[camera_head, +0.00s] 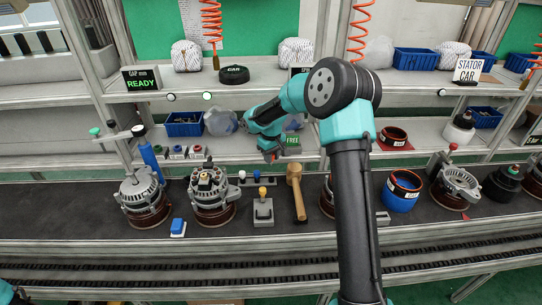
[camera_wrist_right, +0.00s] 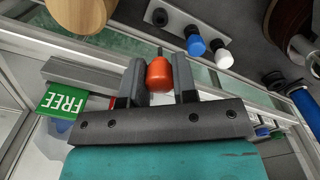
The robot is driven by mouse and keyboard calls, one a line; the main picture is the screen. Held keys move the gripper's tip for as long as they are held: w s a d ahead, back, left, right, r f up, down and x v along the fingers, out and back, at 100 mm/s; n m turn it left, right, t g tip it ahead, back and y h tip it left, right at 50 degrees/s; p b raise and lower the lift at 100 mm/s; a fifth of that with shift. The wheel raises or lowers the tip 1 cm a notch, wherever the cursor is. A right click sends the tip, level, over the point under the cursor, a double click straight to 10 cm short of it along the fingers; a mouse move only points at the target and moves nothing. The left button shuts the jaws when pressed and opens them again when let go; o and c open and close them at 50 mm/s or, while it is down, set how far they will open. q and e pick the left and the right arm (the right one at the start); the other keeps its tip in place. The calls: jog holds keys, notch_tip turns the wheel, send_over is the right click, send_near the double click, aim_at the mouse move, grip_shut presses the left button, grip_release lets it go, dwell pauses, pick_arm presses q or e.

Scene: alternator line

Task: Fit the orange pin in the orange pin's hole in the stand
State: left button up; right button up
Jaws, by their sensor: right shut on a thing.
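My right gripper (camera_wrist_right: 158,88) is shut on the orange pin (camera_wrist_right: 159,74), seen in the right wrist view with its thin dark end pointing away from the jaws. In the head view the right gripper (camera_head: 270,154) is above the back of the dark bench. The stand (camera_wrist_right: 184,17) is a grey strip beyond the pin, apart from it. It holds a blue pin (camera_wrist_right: 196,46) and a white pin (camera_wrist_right: 223,58); a dark open hole (camera_wrist_right: 160,17) shows at its other end. The stand also shows in the head view (camera_head: 250,182). My left gripper is not seen.
A wooden mallet (camera_head: 296,190) lies right of the stand. A grey block with a yellow knob (camera_head: 263,212) stands in front of it, and an alternator (camera_head: 211,195) to its left. A green FREE sign (camera_head: 292,141) is on the shelf edge behind.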

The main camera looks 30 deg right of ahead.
jog(key=shift+f, duration=2.75)
jog(key=shift+f, duration=1.4)
jog(key=o, duration=1)
notch_tip(320, 180, up, 17)
jog(key=shift+r, duration=0.15)
dwell(0.6)
